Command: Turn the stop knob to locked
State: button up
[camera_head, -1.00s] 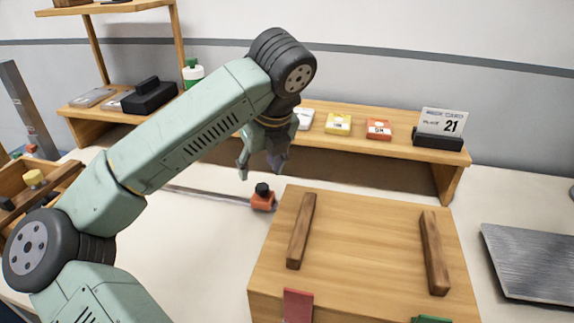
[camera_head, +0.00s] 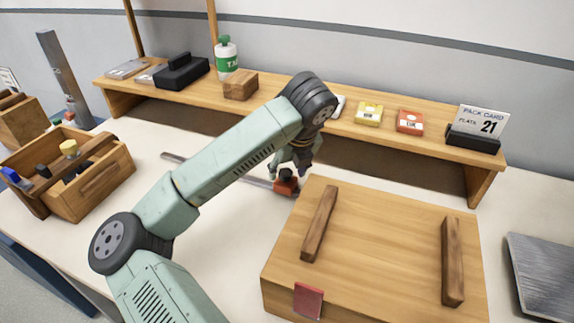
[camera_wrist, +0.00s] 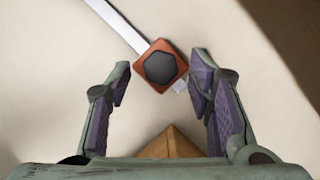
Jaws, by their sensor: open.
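The stop is an orange-red block (camera_head: 286,187) on a grey metal rail (camera_head: 225,175), beside the left edge of the wooden box. Its dark knob (camera_head: 286,174) sits on top, partly hidden by my gripper in the head view. In the wrist view the black, many-sided knob (camera_wrist: 160,67) lies on the orange block (camera_wrist: 181,62), ahead of the fingertips and roughly centred between them. My gripper (camera_wrist: 160,80) is open and empty, its purple finger pads on either side. In the head view my gripper (camera_head: 290,168) hangs just above the stop.
A wooden box (camera_head: 385,235) with two dark bars on top stands right of the stop. A shelf (camera_head: 400,132) with small packs and a card (camera_head: 482,121) runs behind. A wooden tool tote (camera_head: 105,185) stands at the left. The table left of the box is largely clear.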

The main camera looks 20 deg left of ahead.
jog(key=shift+w+f, duration=0.1)
jog(key=shift+f, duration=0.2)
jog(key=shift+c, duration=0.5)
grip_shut()
